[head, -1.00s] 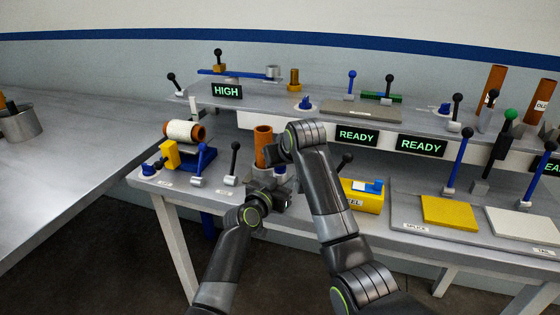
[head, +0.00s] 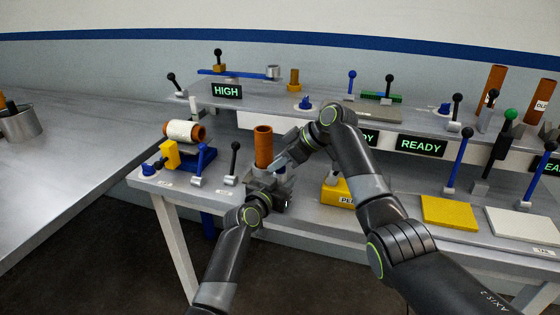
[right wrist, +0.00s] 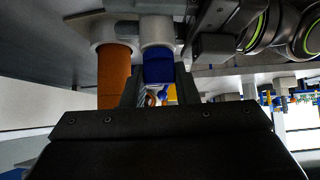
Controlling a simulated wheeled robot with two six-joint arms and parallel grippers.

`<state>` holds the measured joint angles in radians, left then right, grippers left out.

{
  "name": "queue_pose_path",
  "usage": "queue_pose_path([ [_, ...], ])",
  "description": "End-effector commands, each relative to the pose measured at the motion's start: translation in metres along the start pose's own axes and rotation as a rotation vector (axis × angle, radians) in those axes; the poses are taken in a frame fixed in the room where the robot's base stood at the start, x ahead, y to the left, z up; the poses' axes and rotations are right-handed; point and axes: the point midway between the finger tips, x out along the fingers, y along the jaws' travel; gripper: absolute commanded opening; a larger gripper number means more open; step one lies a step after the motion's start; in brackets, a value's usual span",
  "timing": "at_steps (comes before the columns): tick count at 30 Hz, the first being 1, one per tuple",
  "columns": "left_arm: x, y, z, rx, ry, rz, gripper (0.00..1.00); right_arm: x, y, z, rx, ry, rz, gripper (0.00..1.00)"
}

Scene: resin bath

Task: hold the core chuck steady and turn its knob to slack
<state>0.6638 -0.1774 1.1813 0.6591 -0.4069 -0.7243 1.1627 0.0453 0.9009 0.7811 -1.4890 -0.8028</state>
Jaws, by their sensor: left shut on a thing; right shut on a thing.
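The core chuck (head: 257,176) is a grey block on the front of the bench, with a brown core tube (head: 263,146) standing upright in it. My left gripper (head: 262,187) is shut on the chuck's near side; its fingertips are hard to make out. My right gripper (head: 284,164) reaches in from the right, just beside the tube, and is shut on the chuck's blue knob. In the right wrist view the blue knob (right wrist: 158,68) sits between the right fingers, next to the brown tube (right wrist: 113,76). The knob is mostly hidden in the head view.
A yellow box (head: 338,192) stands close to the right, partly behind my right arm. Black-knobbed levers (head: 233,160) and a spool (head: 184,131) stand to the left. HIGH (head: 227,91) and READY (head: 421,145) signs show on the shelf above.

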Motion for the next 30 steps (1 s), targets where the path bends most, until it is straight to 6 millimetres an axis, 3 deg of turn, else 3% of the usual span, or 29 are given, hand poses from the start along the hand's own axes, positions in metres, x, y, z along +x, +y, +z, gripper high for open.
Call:
queue_pose_path([
  [22, -0.0002, -0.0004, -0.0005, 0.001, 0.002, -0.001, 0.02, -0.0004, 0.0017, 0.0027, -0.060, -0.003, -0.058, 0.04],
  [23, -0.0002, -0.0004, -0.0005, 0.001, 0.002, -0.001, 0.02, -0.0004, 0.0017, 0.0027, -0.060, -0.003, -0.058, 0.29],
  [27, -0.0002, -0.0003, -0.0005, 0.001, 0.001, -0.001, 0.02, -0.0003, 0.0013, 0.0021, -0.060, -0.001, -0.058, 0.48],
  [30, -0.0001, -0.0002, -0.0004, 0.001, 0.001, 0.000, 0.02, -0.0003, 0.0009, 0.0014, -0.060, -0.001, -0.059, 0.49],
])
